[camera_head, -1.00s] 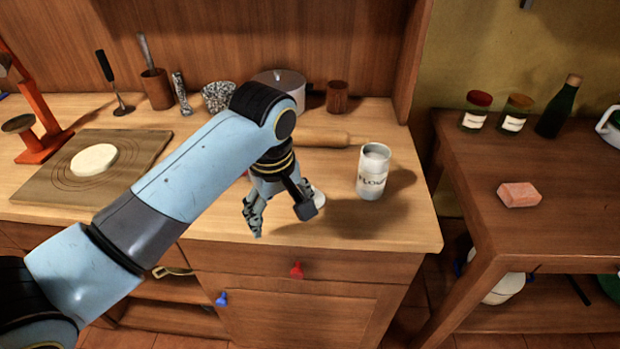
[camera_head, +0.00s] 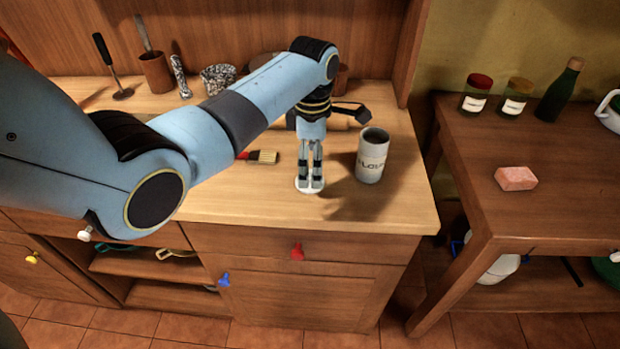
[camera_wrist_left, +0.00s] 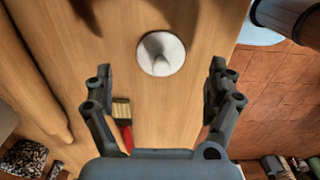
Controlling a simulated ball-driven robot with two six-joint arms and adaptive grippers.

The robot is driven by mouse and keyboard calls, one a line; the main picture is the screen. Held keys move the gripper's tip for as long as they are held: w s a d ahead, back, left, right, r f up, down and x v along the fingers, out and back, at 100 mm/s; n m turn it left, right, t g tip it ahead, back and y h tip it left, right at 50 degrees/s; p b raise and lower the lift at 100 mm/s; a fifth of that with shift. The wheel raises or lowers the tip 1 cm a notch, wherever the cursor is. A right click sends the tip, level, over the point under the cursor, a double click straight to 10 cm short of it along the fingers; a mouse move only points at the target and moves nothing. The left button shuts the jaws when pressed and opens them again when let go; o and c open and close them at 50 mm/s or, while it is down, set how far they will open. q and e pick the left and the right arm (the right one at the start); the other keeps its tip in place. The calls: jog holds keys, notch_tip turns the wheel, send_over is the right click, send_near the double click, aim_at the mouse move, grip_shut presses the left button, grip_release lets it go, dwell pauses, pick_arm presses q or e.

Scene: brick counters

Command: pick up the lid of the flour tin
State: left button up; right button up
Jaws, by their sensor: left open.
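The flour tin (camera_head: 371,157) stands upright and open-topped on the wooden counter, a pale cylinder with a dark label. A round white lid (camera_head: 302,188) lies on the counter left of the tin, partly covered by my gripper. In the left wrist view the lid (camera_wrist_left: 160,53) shows whole, with a raised middle. My left gripper (camera_head: 311,186) points down over the lid. In the left wrist view the left gripper (camera_wrist_left: 160,80) is open and empty, its fingers apart on either side of the view, with the lid ahead between them. My right gripper is not in view.
A brush (camera_head: 262,156) with a red handle lies left of the gripper. A rolling pin (camera_wrist_left: 35,75) lies on the counter. A speckled bowl (camera_head: 218,78) and a brown cup (camera_head: 155,73) stand at the back. The counter's front edge is close to the lid.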

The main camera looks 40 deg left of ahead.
aim_at(311, 171)
pick_arm(q)
notch_tip(311, 171, down, 4)
jog(key=shift+r, duration=0.1)
jog(key=shift+s, duration=0.1)
jog(key=c, duration=1.1)
jog(key=shift+o, duration=0.2)
jog(key=shift+r, duration=0.1)
